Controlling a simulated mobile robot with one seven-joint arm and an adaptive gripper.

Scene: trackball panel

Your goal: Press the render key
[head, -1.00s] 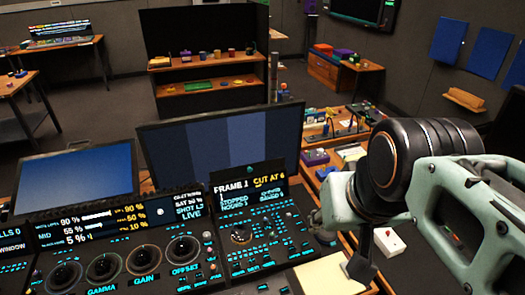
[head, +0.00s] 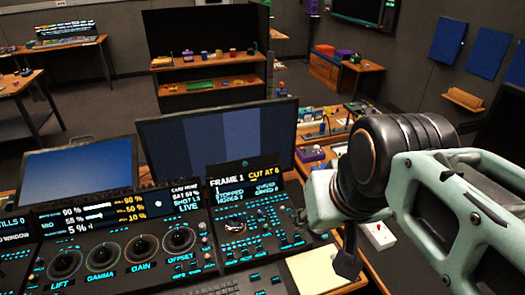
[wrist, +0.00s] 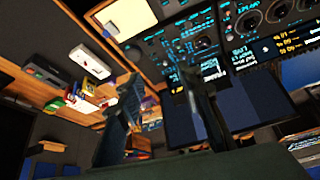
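The control panel (head: 215,262) stands at the bottom of the head view, with dials on its left part and rows of small lit keys (head: 262,228) on its right part. Its right screen (head: 245,188) reads "FRAME 1" and "CUT AT 6". The key lettering is too small to read, so I cannot tell which is the render key. My gripper (head: 346,263) hangs right of the keys, near a pale pad. In the wrist view, my gripper (wrist: 162,82) has two fingers apart with nothing between them. The panel (wrist: 185,35) shows beyond them, upside down.
A large monitor (head: 218,145) stands behind the panel, and a blue screen (head: 78,172) stands at left. The pale pad (head: 318,270) lies right of the panel. A white box with a red button (head: 379,235) is further right. A wooden shelf (head: 210,100) stands far behind.

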